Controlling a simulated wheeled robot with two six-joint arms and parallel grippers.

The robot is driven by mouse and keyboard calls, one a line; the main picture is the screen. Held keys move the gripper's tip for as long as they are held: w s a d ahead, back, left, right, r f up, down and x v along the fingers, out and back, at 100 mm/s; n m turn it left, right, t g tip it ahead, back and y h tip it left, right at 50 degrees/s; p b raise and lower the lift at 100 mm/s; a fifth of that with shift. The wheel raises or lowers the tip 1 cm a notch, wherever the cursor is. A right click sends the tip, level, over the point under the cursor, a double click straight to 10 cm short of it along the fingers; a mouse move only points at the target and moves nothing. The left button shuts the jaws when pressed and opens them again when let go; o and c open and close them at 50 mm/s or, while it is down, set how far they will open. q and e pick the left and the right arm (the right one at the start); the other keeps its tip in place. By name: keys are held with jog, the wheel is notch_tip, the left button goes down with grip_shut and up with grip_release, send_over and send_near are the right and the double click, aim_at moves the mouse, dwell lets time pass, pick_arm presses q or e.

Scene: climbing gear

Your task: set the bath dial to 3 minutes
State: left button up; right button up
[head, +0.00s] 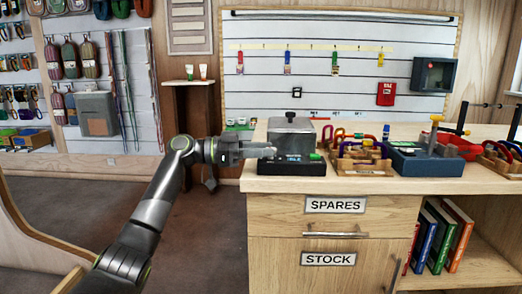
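The bath (293,137) is a grey metal box with a lid and a dark knob on top, on a black base (290,168) at the left end of the wooden counter. A small green patch (315,157) shows at its front right. The dial cannot be made out clearly; my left gripper may hide part of the bath's front. My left gripper (270,152) points right, its fingertips at the bath's front left; whether they touch it is unclear. The fingers look close together, but a gap cannot be judged. My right gripper is out of view.
Wooden racks with colourful carabiners (362,158) stand right of the bath. A blue-grey device (425,160) and red gear (462,146) stand further right. The counter's front edge (330,184) lies above drawers labelled SPARES and STOCK. The floor left of the counter is clear.

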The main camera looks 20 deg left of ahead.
pick_arm(q)
jog(key=shift+o, duration=1.4)
jog(key=shift+r, duration=0.1)
